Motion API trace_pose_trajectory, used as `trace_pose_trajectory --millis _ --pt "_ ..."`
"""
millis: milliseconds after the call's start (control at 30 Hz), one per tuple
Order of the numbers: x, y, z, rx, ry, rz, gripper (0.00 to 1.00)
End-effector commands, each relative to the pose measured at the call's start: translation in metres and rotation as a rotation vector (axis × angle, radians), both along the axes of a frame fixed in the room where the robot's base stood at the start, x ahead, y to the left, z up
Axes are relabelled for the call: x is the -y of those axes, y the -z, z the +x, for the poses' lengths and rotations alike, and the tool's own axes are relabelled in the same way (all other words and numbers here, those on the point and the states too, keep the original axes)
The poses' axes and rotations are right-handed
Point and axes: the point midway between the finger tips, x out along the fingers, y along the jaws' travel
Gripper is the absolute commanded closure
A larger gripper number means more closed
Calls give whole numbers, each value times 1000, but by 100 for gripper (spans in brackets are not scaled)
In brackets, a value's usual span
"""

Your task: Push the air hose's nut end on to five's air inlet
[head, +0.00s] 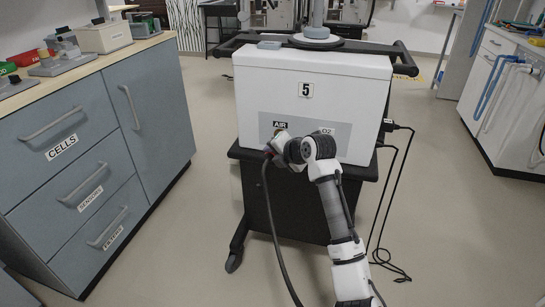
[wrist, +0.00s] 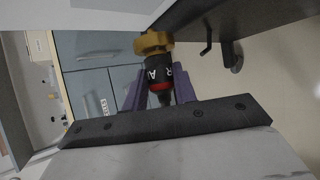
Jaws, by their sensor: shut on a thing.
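Ventilator five (head: 312,92) is a white box marked 5, with a grey panel (head: 345,139) labelled AIR and O2. I cannot tell whether the nut touches the inlet. The black hose (head: 273,225) hangs down from my gripper.
The ventilator stands on a dark wheeled cart (head: 285,205) with a black handle rail (head: 404,61). Black cables (head: 384,215) run from its right side to the floor. A blue-grey drawer cabinet (head: 95,150) stands at left, with clear floor between it and the cart.

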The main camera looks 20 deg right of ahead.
Motion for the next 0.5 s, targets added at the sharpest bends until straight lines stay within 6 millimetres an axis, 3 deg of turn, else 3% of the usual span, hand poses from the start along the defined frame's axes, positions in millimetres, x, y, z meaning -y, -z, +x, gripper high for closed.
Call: trace_pose_trajectory --millis 500 --pt "20 0 31 -1 1 -2 100"
